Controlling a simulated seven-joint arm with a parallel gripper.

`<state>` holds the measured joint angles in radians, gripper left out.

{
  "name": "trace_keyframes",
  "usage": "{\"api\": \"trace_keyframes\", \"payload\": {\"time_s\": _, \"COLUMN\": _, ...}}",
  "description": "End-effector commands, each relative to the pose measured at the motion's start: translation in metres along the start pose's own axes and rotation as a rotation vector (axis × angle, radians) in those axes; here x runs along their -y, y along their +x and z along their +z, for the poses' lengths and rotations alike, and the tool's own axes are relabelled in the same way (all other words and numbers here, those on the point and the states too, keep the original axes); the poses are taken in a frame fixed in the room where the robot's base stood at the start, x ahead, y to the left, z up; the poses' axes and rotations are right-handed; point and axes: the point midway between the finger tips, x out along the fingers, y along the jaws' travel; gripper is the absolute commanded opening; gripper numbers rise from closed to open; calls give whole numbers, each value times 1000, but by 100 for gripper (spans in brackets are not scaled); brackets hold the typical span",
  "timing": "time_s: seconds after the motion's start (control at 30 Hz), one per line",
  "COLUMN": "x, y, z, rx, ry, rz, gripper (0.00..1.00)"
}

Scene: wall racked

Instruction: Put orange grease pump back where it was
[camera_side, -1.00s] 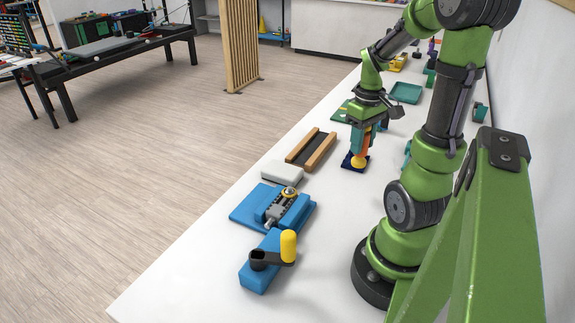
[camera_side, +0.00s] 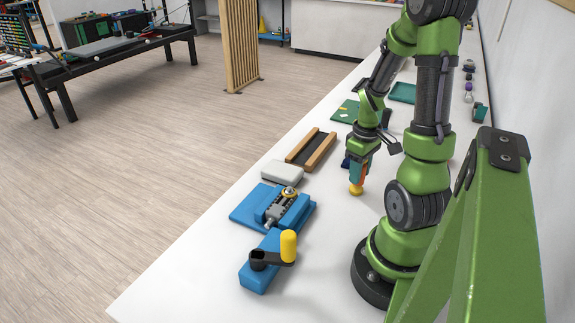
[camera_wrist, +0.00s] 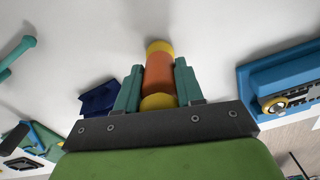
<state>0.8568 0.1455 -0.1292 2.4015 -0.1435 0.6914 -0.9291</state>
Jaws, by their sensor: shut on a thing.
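My gripper (camera_side: 358,170) is shut on the orange grease pump (camera_wrist: 158,72), an orange cylinder with yellow ends. The wrist view shows its teal fingers on both sides of the orange body. In the side view the pump's yellow end (camera_side: 356,189) points down, and the pump leans slightly. It is low over the white table; I cannot tell whether it touches. A dark blue block (camera_wrist: 98,99) lies beside the pump, to the left in the wrist view. In the side view this block is mostly hidden behind my gripper.
A blue fixture (camera_side: 246,206) with a metal mechanism and a yellow-handled crank (camera_side: 288,246) stands at the near left. A white block (camera_side: 282,172) and a wood-sided channel (camera_side: 311,149) lie left of my gripper. Green trays (camera_side: 402,93) are behind. The table right of the blue fixture is clear.

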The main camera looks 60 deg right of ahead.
Motion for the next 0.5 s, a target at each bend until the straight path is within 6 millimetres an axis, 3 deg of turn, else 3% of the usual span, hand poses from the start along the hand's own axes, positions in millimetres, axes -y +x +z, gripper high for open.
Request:
{"api": "trace_keyframes", "payload": {"time_s": 0.17, "x": 0, "y": 2, "z": 0, "rx": 1, "ry": 0, "rz": 0, "gripper": 0}}
{"api": "trace_keyframes", "payload": {"time_s": 0.2, "x": 0, "y": 3, "z": 0, "rx": 1, "ry": 0, "rz": 0, "gripper": 40}}
{"api": "trace_keyframes", "payload": {"time_s": 0.37, "x": 0, "y": 2, "z": 0, "rx": 0, "ry": 0, "rz": 0, "gripper": 62}}
{"api": "trace_keyframes", "payload": {"time_s": 0.5, "x": 0, "y": 2, "z": 0, "rx": 0, "ry": 0, "rz": 0, "gripper": 62}}
